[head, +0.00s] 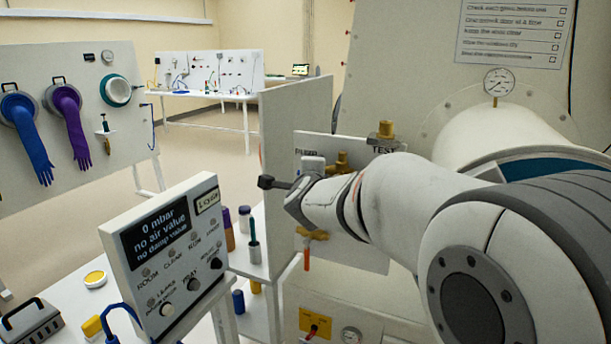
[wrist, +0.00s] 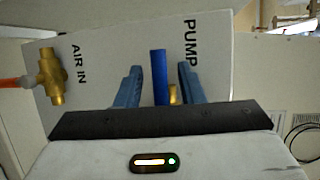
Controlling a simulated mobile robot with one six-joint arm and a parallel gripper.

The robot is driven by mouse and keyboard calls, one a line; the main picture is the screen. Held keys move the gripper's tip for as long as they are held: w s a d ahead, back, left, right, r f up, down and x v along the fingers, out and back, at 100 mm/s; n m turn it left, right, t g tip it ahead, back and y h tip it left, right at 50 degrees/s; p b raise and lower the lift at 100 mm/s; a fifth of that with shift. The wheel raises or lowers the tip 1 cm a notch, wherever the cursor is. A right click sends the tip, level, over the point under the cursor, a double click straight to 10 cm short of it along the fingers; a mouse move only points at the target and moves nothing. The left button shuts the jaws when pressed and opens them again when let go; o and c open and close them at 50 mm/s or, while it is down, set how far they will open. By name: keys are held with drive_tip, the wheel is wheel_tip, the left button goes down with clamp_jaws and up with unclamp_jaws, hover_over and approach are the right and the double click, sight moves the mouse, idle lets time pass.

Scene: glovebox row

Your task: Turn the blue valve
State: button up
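The blue valve handle (wrist: 159,78) stands upright in the wrist view, below the PUMP label on a white panel (wrist: 110,85). A bit of brass fitting (wrist: 174,94) shows beside its lower end. My gripper (wrist: 160,68) is open, one finger on each side of the handle, with a visible gap on both sides. In the head view my arm's end is at the PUMP and TEST panel (head: 360,262); my arm hides most of the valve and the fingers there.
A brass AIR IN fitting (wrist: 50,76) with an orange hose sits left in the wrist view. A display box (head: 168,250) reading 0 mbar stands left of the panel.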

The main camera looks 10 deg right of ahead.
drive_tip(key=shift+c, duration=0.3)
clamp_jaws()
idle(0.3)
